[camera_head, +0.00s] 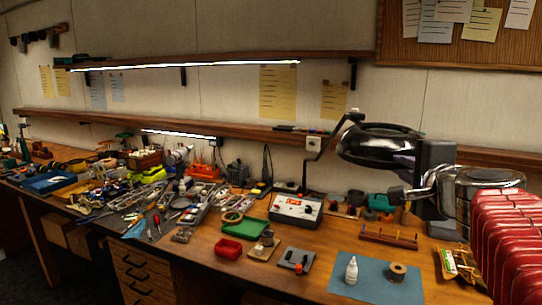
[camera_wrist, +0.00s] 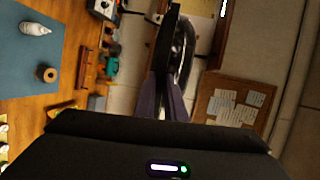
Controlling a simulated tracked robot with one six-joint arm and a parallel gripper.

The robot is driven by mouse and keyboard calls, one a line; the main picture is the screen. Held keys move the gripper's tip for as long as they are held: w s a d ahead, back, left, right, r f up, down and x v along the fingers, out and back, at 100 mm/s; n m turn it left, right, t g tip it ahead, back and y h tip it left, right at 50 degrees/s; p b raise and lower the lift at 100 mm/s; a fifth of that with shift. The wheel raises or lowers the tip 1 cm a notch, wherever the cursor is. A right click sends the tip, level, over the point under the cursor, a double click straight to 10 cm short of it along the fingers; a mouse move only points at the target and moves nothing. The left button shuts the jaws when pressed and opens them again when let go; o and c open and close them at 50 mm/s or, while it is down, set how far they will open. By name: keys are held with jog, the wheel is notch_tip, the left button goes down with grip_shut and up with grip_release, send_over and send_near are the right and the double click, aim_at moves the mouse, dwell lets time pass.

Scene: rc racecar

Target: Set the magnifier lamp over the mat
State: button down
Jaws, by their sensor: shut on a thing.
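The magnifier lamp (camera_head: 380,135) has a dark, glossy round head held high above the bench, with a jointed arm (camera_head: 322,150) running down on its left. My gripper (camera_head: 406,160) is shut on the right side of the head. In the wrist view, the gripper fingers (camera_wrist: 164,85) close on the lamp head (camera_wrist: 182,45), which shows nearly edge-on. The blue mat (camera_head: 373,288) lies flat on the bench, lower and nearer in the head view. It also shows at the left of the wrist view (camera_wrist: 25,75). I cannot tell whether the head is directly above it.
A white bottle (camera_head: 351,270) and a brown spool (camera_head: 397,271) stand on the mat. A wooden rack (camera_head: 388,236), a white control box (camera_head: 295,209) and a red tray (camera_head: 229,248) are nearby. Tools crowd the bench's left. A shelf (camera_head: 230,127) runs behind the lamp.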

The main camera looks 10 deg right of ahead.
jog(key=shift+a+f, duration=0.25)
jog(key=shift+a, duration=0.8)
jog(key=shift+s, duration=0.1)
jog(key=c, duration=2.2)
grip_release()
jog(key=shift+s+d+r, duration=0.1)
jog(key=shift+s, duration=0.05)
jog(key=o, duration=0.4)
jog(key=shift+r, duration=0.1)
jog(key=shift+c, duration=0.2)
jog(key=shift+s, duration=0.1)
